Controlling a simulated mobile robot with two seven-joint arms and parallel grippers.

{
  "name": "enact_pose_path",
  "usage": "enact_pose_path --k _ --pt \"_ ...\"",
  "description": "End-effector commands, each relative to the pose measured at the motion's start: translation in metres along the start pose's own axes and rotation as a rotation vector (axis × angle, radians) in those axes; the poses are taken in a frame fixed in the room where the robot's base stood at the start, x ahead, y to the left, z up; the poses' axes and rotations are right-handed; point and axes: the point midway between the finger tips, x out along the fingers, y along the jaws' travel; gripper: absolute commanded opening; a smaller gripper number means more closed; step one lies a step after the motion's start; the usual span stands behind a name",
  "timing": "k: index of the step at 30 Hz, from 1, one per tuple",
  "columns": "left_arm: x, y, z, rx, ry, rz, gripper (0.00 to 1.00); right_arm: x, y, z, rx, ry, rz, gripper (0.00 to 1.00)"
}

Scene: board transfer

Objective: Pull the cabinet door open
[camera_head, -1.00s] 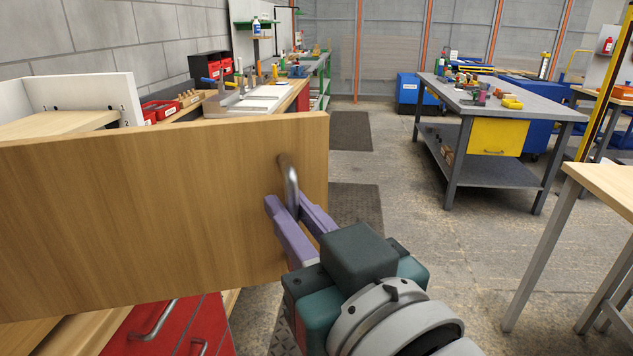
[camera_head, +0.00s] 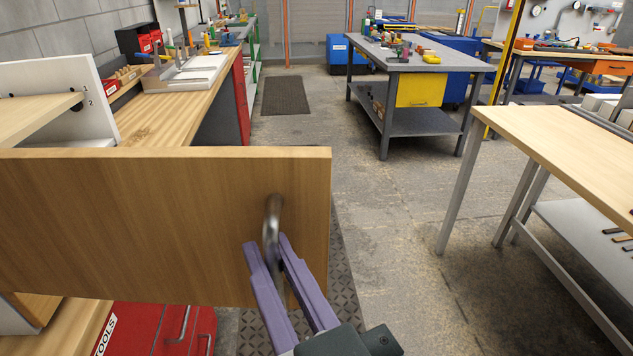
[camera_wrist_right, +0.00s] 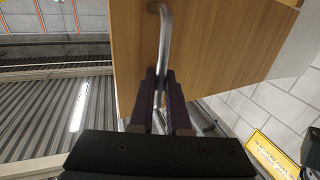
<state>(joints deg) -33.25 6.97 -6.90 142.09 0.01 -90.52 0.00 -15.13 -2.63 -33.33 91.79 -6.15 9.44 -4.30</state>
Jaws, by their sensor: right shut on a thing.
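The wooden cabinet door (camera_head: 130,225) fills the left of the head view and stands swung out from the white-sided cabinet (camera_head: 60,100). Its curved metal handle (camera_head: 272,225) is near the door's right edge. My right gripper (camera_head: 268,250) has its purple fingers on either side of the handle's lower part and is shut on it. In the right wrist view the handle (camera_wrist_right: 163,45) runs down between the fingers, with the door (camera_wrist_right: 200,50) behind it. My left gripper is in neither view.
A red tool cabinet (camera_head: 165,325) with metal handles is below the door. A wooden-topped table (camera_head: 560,140) stands at the right, and a grey workbench (camera_head: 425,60) farther back. The floor (camera_head: 385,210) between the door and that table is clear.

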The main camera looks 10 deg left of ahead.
Motion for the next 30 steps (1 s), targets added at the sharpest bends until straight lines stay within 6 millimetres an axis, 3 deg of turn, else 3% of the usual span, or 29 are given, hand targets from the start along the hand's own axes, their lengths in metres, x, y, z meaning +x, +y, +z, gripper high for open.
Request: enact_pose_path --k 9,10,12,21,25,30 --pt "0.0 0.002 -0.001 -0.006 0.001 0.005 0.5 0.0 -0.002 0.001 0.0 -0.003 -0.003 0.0" --pt "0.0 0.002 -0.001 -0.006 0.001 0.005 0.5 0.0 -0.002 0.001 0.0 -0.003 -0.003 0.17" --pt "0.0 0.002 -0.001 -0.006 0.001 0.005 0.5 0.0 -0.001 0.001 0.0 -0.003 -0.003 0.25" --pt "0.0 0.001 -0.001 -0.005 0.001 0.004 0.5 -0.002 -0.001 0.001 -0.001 -0.002 -0.001 0.27" --pt "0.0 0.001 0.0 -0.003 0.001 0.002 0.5 -0.018 0.0 0.002 -0.001 -0.003 -0.001 0.27" --pt "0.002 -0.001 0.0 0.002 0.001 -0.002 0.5 -0.054 -0.001 0.002 -0.001 -0.006 -0.003 0.27"
